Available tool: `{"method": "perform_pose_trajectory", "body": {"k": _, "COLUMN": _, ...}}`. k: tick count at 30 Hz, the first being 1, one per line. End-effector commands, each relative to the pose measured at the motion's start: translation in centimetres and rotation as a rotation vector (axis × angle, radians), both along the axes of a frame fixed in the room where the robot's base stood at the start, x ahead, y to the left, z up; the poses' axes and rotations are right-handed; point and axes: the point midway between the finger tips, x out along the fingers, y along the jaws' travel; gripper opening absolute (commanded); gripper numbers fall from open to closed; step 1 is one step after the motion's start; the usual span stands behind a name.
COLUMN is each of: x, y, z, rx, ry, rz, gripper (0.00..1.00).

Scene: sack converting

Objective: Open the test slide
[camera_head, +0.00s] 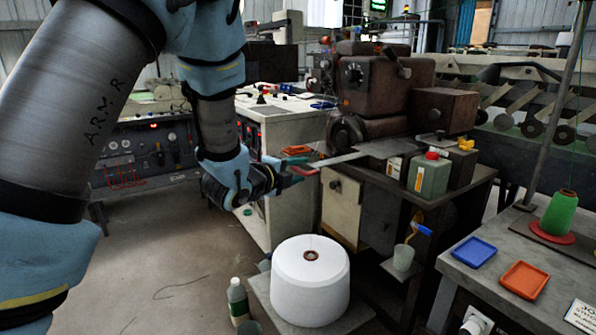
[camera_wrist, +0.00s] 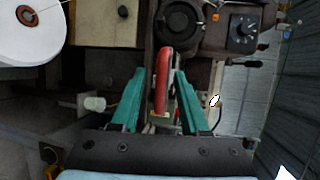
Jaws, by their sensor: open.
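The test slide appears as a flat grey metal strip (camera_head: 340,159) with a red handle (camera_head: 305,170) at its left end. The strip runs right to a metal plate (camera_head: 392,147) on top of the brown machine bench. In the wrist view, the red handle (camera_wrist: 163,82) stands lengthwise between the teal fingers. My gripper (camera_head: 292,168) is open around the handle, with a finger on each side. Gaps show between handle and fingers in the wrist view (camera_wrist: 159,76), wider on the left. The fingers partly hide the handle in the head view.
A green canister (camera_head: 430,176) stands on the bench right of the slide. A side table holds a blue tray (camera_head: 473,252) and an orange tray (camera_head: 524,280). Floor at left is open.

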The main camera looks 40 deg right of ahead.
Motion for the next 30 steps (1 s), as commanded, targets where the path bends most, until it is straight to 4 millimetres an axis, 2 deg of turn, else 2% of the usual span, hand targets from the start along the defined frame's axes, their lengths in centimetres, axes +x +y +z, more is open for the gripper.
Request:
{"method": "perform_pose_trajectory", "body": {"k": 8, "x": -0.1, "y": 0.5, "z": 0.2, "rx": -0.002, "ry": -0.001, "rz": 0.001, "gripper": 0.45}}
{"method": "perform_pose_trajectory", "body": {"k": 11, "x": -0.6, "y": 1.7, "z": 0.4, "rx": -0.002, "ry": 0.000, "rz": 0.001, "gripper": 0.45}}
{"method": "perform_pose_trajectory", "body": {"k": 21, "x": -2.7, "y": 7.8, "z": 1.6, "rx": -0.003, "ry": 0.001, "rz": 0.002, "gripper": 0.45}}
{"method": "perform_pose_trajectory", "body": {"k": 25, "x": -3.2, "y": 9.2, "z": 2.0, "rx": -0.001, "ry": 0.000, "rz": 0.002, "gripper": 0.45}}
{"method": "perform_pose_trajectory", "body": {"k": 30, "x": -3.6, "y": 10.0, "z": 2.2, "rx": -0.001, "ry": 0.000, "rz": 0.000, "gripper": 0.45}}
